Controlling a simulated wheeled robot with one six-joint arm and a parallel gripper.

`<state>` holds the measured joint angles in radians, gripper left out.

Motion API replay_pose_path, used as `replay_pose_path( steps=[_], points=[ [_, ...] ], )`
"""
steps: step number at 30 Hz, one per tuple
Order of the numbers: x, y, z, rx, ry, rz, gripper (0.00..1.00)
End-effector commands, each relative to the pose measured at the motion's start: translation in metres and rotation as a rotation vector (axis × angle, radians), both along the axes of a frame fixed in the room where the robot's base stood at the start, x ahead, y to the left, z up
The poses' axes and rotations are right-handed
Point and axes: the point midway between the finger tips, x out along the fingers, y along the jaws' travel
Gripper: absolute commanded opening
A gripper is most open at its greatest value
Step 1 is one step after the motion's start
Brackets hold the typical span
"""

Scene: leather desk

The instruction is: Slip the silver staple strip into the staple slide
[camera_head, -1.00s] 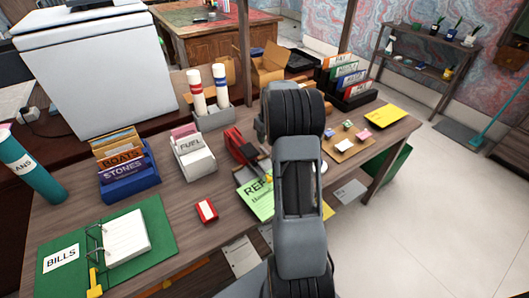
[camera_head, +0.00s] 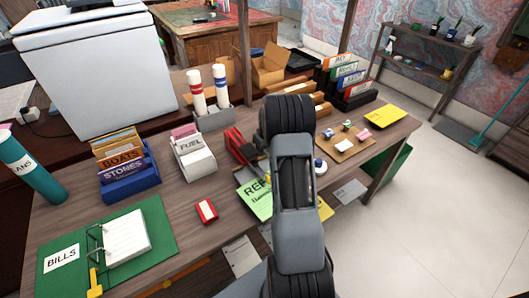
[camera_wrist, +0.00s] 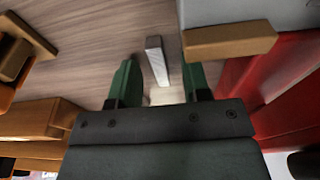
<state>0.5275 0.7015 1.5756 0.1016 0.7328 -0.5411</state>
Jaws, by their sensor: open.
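The silver staple strip (camera_wrist: 155,60) shows in the wrist view as a narrow pale bar above the wood desk. It lies between the two green fingers of my gripper (camera_wrist: 162,72). The gripper is open, with a gap on both sides of the strip; I cannot tell their depth apart. A red stapler body (camera_wrist: 285,75) stands close on the right. In the head view the red stapler (camera_head: 238,146) is partly behind my arm. The staple slide is not clearly identifiable. My gripper and the strip are hidden by my arm in the head view.
A tan block (camera_wrist: 230,40) lies near the right finger, and wooden pieces (camera_wrist: 40,120) lie at the left of the wrist view. In the head view, a green report sheet (camera_head: 257,198), a red box (camera_head: 206,211) and a grey holder with tubes (camera_head: 213,118) surround my arm.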

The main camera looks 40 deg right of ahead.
Motion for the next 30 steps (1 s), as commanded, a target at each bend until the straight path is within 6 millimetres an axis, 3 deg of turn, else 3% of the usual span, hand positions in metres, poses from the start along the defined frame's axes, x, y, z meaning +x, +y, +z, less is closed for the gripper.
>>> replay_pose_path(
  steps=[15,30],
  points=[
    [-0.0001,0.0000,0.0003,0.000,0.000,0.000,0.00],
    [0.0004,-0.0004,0.0098,-0.001,-0.002,0.000,0.00]
  ],
)
